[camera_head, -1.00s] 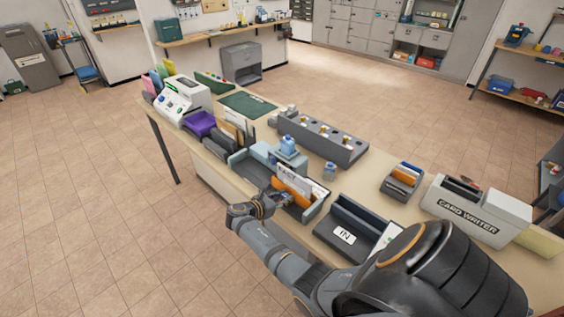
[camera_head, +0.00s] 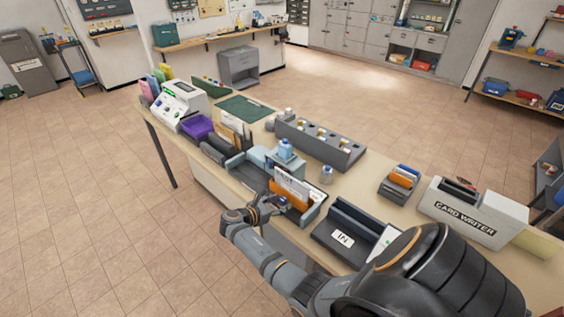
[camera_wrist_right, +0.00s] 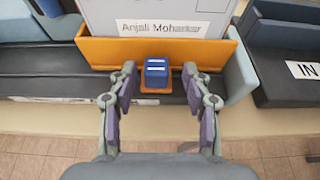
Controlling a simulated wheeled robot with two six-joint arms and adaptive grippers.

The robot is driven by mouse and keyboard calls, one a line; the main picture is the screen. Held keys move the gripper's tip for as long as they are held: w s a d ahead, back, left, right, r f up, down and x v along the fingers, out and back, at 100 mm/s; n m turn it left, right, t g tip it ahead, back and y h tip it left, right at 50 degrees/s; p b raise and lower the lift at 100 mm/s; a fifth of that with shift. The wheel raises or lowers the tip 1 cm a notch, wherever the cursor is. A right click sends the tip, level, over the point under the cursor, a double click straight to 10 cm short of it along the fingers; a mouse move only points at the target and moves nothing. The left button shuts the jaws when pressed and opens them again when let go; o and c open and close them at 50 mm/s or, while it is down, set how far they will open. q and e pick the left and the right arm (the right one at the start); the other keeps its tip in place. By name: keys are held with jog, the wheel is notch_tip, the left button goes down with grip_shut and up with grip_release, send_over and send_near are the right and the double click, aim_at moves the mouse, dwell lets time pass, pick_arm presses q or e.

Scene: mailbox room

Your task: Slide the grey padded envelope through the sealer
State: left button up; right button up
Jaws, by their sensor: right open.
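The grey padded envelope (camera_wrist_right: 172,20), labelled "Anjali Moharkar", stands upright in an orange holder (camera_wrist_right: 218,55) on the dark track. It also shows at the table's front edge in the head view (camera_head: 291,182). A small blue block (camera_wrist_right: 156,72) sticks out from the holder's front. My right gripper (camera_wrist_right: 159,84) is open, its fingers on either side of the block with gaps visible. In the head view, my right gripper (camera_head: 268,206) is just in front of the holder. The pale blue machine (camera_head: 262,157) left of the envelope looks like the sealer. My left gripper is out of view.
A dark tray marked "IN" (camera_head: 342,239) stands right of the track. A purple bin (camera_head: 196,127) is at left.

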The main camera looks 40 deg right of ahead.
jog(key=v, duration=0.6)
jog(key=shift+s, duration=0.1)
